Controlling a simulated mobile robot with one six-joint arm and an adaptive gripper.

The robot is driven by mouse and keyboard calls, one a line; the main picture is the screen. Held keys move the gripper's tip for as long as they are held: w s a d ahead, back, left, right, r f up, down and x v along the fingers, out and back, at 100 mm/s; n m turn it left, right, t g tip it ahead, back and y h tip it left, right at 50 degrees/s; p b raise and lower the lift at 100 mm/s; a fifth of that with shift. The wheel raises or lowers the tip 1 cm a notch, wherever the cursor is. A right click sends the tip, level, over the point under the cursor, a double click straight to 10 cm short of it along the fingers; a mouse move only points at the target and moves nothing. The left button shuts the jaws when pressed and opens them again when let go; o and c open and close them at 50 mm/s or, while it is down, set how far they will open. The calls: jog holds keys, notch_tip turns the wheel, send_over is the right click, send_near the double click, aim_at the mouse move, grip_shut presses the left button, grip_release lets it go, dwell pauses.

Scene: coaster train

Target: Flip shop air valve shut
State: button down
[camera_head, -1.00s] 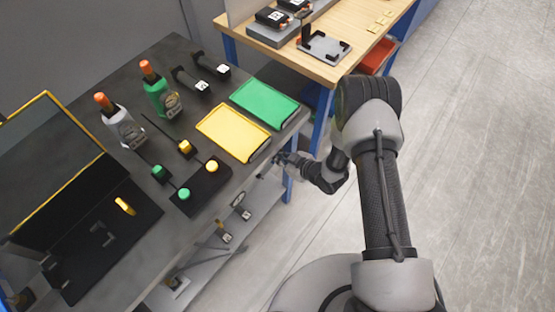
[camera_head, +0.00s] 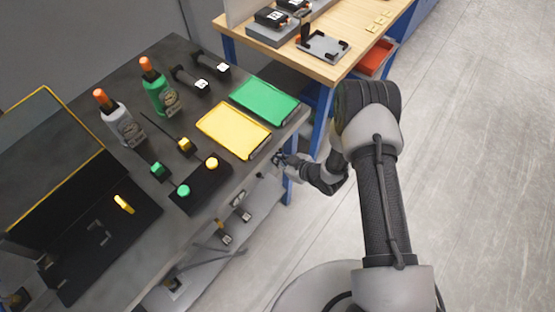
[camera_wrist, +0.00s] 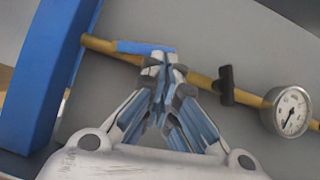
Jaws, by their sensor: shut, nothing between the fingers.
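In the wrist view, a yellow air pipe (camera_wrist: 198,79) runs slantwise across a grey panel. A blue lever handle (camera_wrist: 146,47) lies nearly along the pipe, just at my gripper's tips. A black valve handle (camera_wrist: 226,86) stands across the pipe further right. My gripper (camera_wrist: 165,62) is shut and empty, its tips overlapping the blue lever in the picture; I cannot tell whether they touch it. In the head view, my gripper (camera_head: 281,160) is low beside the dark bench's front edge, and the lever is not clear there.
A pressure gauge (camera_wrist: 291,111) sits at the pipe's right end. A blue post (camera_wrist: 46,75) stands close on the left. The dark bench holds a yellow tray (camera_head: 233,131), a green tray (camera_head: 264,102) and a button box (camera_head: 201,186). Open floor lies to the right.

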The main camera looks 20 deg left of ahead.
jog(key=shift+s+a+f+b, duration=0.1)
jog(key=shift+s+f+b, duration=0.05)
jog(key=shift+f+b, duration=0.45)
jog(key=shift+s+a+f+b, duration=0.1)
jog(key=shift+f+b, duration=0.5)
dwell(0.6)
jog(key=shift+r, duration=0.1)
dwell(0.4)
